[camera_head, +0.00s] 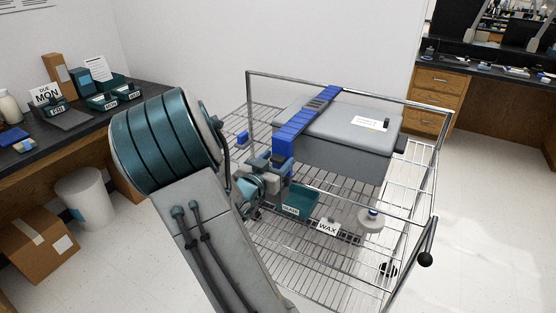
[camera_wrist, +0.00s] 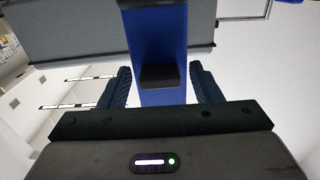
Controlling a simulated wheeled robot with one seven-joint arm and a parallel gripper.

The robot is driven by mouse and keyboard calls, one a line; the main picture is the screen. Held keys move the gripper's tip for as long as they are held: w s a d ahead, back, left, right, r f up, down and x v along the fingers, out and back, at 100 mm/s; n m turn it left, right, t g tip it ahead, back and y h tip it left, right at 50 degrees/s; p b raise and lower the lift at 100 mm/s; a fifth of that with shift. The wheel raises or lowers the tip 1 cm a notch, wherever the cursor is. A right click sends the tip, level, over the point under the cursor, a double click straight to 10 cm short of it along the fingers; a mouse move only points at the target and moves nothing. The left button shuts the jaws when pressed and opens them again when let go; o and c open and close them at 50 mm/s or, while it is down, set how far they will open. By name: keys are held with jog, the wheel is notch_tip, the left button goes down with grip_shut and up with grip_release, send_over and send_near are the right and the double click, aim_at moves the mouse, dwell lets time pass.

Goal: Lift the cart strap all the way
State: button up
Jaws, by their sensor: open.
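A blue strap (camera_head: 303,120) lies over the lid of a grey case (camera_head: 345,155) on the wire cart (camera_head: 415,215). Its near end hangs down the front of the case as a blue tab (camera_head: 284,147). My gripper (camera_head: 270,168) is at this near end. In the wrist view the strap (camera_wrist: 158,30) runs down the middle, with a dark block (camera_wrist: 160,76) in front of it. My open fingers (camera_wrist: 161,82) stand on either side of the strap and block, with gaps showing. My arm hides part of the cart's left side.
A teal bin (camera_head: 300,200), a WAX card (camera_head: 328,228) and a white round item (camera_head: 370,221) are on the cart. Metal rails surround the case. A dark counter (camera_head: 75,125) with trays is at left. Floor right of the cart is clear.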

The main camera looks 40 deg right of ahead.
jog(key=shift+w+d, duration=0.2)
jog(key=shift+d, duration=0.3)
